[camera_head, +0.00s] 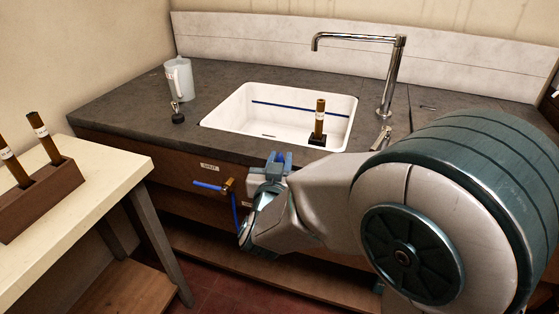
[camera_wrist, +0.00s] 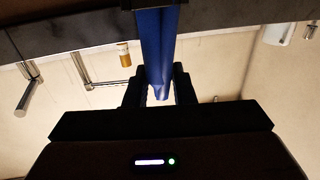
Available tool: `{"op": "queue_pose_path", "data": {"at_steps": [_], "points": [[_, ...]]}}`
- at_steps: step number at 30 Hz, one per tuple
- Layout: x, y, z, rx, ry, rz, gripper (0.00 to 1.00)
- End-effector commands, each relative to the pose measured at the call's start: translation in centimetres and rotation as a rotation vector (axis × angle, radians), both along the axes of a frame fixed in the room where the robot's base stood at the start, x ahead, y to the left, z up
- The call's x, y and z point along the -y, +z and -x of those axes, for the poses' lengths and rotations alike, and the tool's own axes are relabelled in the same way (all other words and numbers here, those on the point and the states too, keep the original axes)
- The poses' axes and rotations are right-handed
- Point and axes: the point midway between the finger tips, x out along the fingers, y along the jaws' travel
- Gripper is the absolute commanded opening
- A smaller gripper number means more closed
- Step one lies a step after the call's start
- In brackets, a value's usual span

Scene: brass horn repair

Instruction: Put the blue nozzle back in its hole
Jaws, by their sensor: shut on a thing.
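My gripper (camera_head: 277,167) is at the front edge of the dark counter, below the sink. In the wrist view, a long blue piece (camera_wrist: 158,45), seemingly the blue nozzle, lies between the two dark fingers (camera_wrist: 158,92) and runs up past the top edge. In the head view, blue (camera_head: 281,158) shows at the gripper's end. A thin blue rod (camera_head: 207,186) with a brass fitting (camera_head: 228,186) sticks out left of the gripper. A blue hose (camera_head: 235,212) hangs below it. I cannot make out the hole.
The white sink (camera_head: 222,116) holds an upright amber tube (camera_head: 319,118) on a dark base. A chrome tap (camera_head: 393,80) stands behind it. A jug (camera_head: 180,78) and a small dark-based item (camera_head: 178,113) stand left. A pale table (camera_head: 105,165) bears a wooden rack (camera_head: 45,203) of tubes.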

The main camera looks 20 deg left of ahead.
Motion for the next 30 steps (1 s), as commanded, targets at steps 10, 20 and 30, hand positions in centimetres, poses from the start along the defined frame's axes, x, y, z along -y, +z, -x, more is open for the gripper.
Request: {"op": "queue_pose_path", "data": {"at_steps": [10, 20, 30], "points": [[0.0, -1.0, 0.0, 0.0, 0.0, 0.0, 0.0], [0.0, -1.8, 0.0, 0.0, -0.001, 0.0, 0.0], [0.0, -1.7, 0.0, 0.0, 0.0, 0.0, 0.48]]}}
